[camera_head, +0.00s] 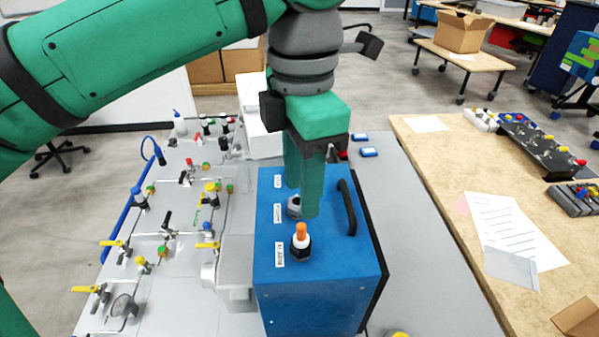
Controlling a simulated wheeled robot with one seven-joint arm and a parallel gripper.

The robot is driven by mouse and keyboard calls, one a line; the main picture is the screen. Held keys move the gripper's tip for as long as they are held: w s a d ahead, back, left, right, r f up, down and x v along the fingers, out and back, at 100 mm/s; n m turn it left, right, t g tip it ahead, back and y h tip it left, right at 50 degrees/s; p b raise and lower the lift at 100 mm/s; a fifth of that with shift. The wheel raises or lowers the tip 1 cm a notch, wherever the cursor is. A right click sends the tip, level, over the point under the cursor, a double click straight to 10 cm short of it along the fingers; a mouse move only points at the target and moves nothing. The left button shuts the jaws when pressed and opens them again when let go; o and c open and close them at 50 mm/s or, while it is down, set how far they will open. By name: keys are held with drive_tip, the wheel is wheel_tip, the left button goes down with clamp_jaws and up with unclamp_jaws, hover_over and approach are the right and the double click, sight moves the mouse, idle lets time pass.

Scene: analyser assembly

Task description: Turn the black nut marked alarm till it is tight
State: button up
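The blue analyser box (330,285) stands on the grey bench with three white labels along its top. A black nut (300,254) sits near the front of the top, beside the nearest label (279,257), whose print is too small to read surely. A white and orange piece (300,233) rises upright from this nut. A grey fitting (293,207) sits beside the middle label, partly hidden by my near finger. My gripper (302,203) points down over the box, behind the orange-tipped nut. Its two green fingers appear apart, one farther back, with nothing visibly held.
A black handle (347,207) arches over the box top, right of the fittings. A panel of pipes and yellow-handled valves (165,240) lies left. The wooden table (440,185) at right holds papers and parts. Grey bench beside the box is mostly clear.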

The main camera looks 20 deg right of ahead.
sight(301, 237)
drive_tip(key=shift+f, duration=6.35)
drive_tip(key=shift+c, duration=0.6)
